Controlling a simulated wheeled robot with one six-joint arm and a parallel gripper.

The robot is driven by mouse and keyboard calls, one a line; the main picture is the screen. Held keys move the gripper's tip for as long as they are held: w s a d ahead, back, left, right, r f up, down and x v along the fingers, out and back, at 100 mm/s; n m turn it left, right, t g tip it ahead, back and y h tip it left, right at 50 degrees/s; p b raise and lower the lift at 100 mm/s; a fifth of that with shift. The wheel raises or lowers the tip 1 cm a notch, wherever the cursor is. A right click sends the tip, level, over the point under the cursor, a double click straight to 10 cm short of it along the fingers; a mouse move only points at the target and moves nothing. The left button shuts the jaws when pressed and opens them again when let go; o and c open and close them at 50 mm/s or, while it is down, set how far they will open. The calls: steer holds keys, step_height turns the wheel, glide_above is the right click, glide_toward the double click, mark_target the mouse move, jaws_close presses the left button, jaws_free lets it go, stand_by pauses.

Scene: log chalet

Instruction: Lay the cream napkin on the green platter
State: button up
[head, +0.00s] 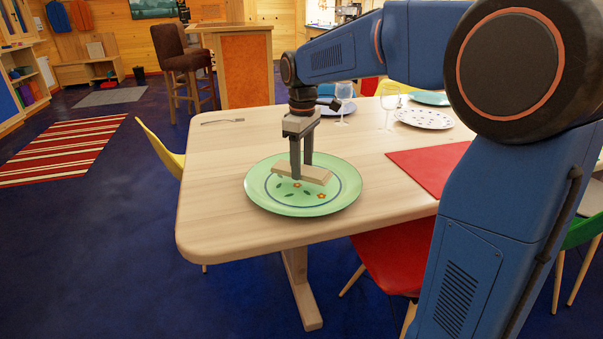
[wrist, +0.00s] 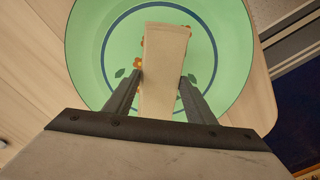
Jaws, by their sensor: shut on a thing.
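The green platter (head: 260,197) lies on the table near its front left corner, with a blue ring and orange flowers on it. The cream napkin (head: 316,175) is a folded strip over the middle of the platter. My gripper (head: 301,176) points down over the platter, with its fingers shut on the napkin. In the wrist view the napkin (wrist: 165,60) runs between the two fingers (wrist: 160,95), above the green platter (wrist: 88,55). I cannot tell whether the napkin touches the platter. Part of the platter's pattern is hidden under it.
Wine glasses (head: 389,101), a spotted plate (head: 424,119) and a red placemat (head: 428,166) are on the table (head: 222,146) behind and to the right. A fork (head: 222,121) lies at the back left. A red chair (head: 398,258) stands at the front edge.

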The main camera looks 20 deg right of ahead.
mark_target(303, 169)
step_height(303, 169, down, 3)
steer(key=shift+d+f, duration=0.1)
steer(key=shift+f, duration=0.05)
steer(key=o, duration=1)
step_height(303, 169, up, 12)
steer(key=s+d+f+m+t, duration=0.1)
steer(key=s+f, duration=0.4)
steer(key=s, duration=0.5)
steer(key=s+d+f+m+t, duration=0.2)
steer(key=s+f+m, duration=0.3)
steer(key=s, duration=0.5)
steer(key=s+d+f+m+t, duration=0.1)
steer(key=s+d+f+m, duration=0.2)
steer(key=s, duration=0.8)
steer(key=shift+d+f+t, duration=0.2)
steer(key=shift+d+f, duration=0.05)
steer(key=shift+f, duration=0.35)
steer(key=shift+d+f+t, duration=0.2)
steer(key=shift+d+f, duration=0.05)
steer(key=shift+f, duration=0.3)
